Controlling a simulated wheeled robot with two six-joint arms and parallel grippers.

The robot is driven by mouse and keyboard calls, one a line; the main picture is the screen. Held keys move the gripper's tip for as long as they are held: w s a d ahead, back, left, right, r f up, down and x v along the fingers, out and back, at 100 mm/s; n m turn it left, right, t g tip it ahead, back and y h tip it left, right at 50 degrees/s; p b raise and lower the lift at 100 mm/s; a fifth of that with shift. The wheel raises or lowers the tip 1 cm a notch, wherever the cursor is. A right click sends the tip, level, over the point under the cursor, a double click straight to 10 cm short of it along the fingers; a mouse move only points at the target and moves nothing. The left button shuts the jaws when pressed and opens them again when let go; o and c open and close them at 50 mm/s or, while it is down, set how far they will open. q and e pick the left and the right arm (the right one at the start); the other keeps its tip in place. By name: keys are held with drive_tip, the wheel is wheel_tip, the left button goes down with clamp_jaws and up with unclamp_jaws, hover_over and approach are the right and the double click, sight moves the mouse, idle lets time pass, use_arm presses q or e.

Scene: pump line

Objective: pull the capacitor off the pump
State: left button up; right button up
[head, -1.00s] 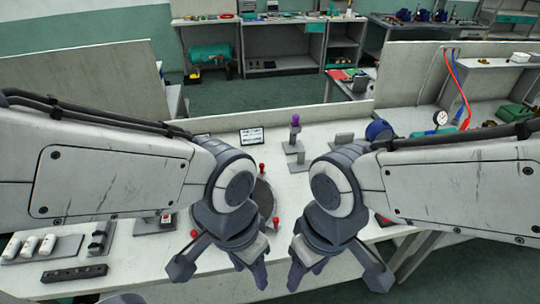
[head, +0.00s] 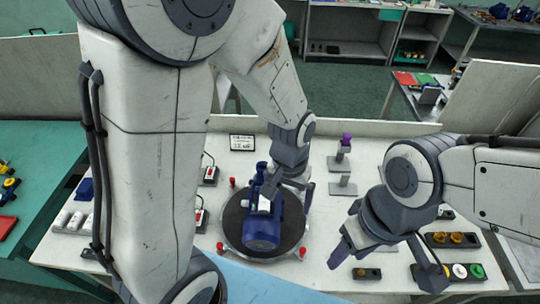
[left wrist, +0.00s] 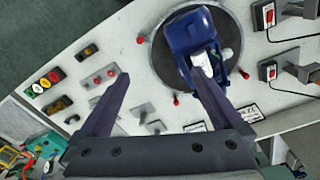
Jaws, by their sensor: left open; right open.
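The blue pump (head: 262,232) lies on a dark round turntable (head: 234,212) on the white bench. It also shows in the left wrist view (left wrist: 188,36). A white patch (left wrist: 203,62) shows on the pump, and a small pale part (left wrist: 228,53) sits at its side; I cannot tell for sure which is the capacitor. My left gripper (head: 288,196) is above the pump's far right side. It is open and empty, with one finger over the pump in the left wrist view (left wrist: 160,74). My right gripper (head: 350,248) is open and empty, right of the turntable.
Red-knobbed pins (head: 220,247) stand around the turntable. White cylinders (head: 72,220) sit in a rack at left. A purple-topped post (head: 346,142) and grey blocks stand behind, right of the pump. A button panel (head: 460,271) lies at front right.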

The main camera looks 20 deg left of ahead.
sight(263, 201)
use_arm(q)
drive_tip(key=w+a+f+n+p, duration=0.1)
drive_tip(key=a, duration=0.1)
drive_tip(key=w+a+f+n+p, duration=0.1)
drive_tip(key=w+a, duration=0.1)
drive_tip(key=a, duration=0.1)
drive_tip(key=w+a+f+n+p, duration=0.2)
drive_tip(key=shift+a, duration=0.4)
drive_tip(key=shift+a+f, duration=0.2)
drive_tip(key=shift+a, duration=0.05)
use_arm(e)
wheel_tip(263, 201, up, 6)
use_arm(q)
drive_tip(key=shift+f, duration=0.2)
drive_tip(key=shift+f+b, duration=1.95)
drive_tip(key=shift+f, duration=0.5)
use_arm(e)
wheel_tip(263, 201, down, 4)
drive_tip(key=shift+f, duration=0.1)
use_arm(q)
drive_tip(key=shift+f, duration=0.15)
drive_tip(key=shift+f+b, duration=0.6)
drive_tip(key=shift+f, duration=0.15)
use_arm(e)
drive_tip(key=shift+s+f, duration=0.1)
drive_tip(key=shift+f, duration=0.55)
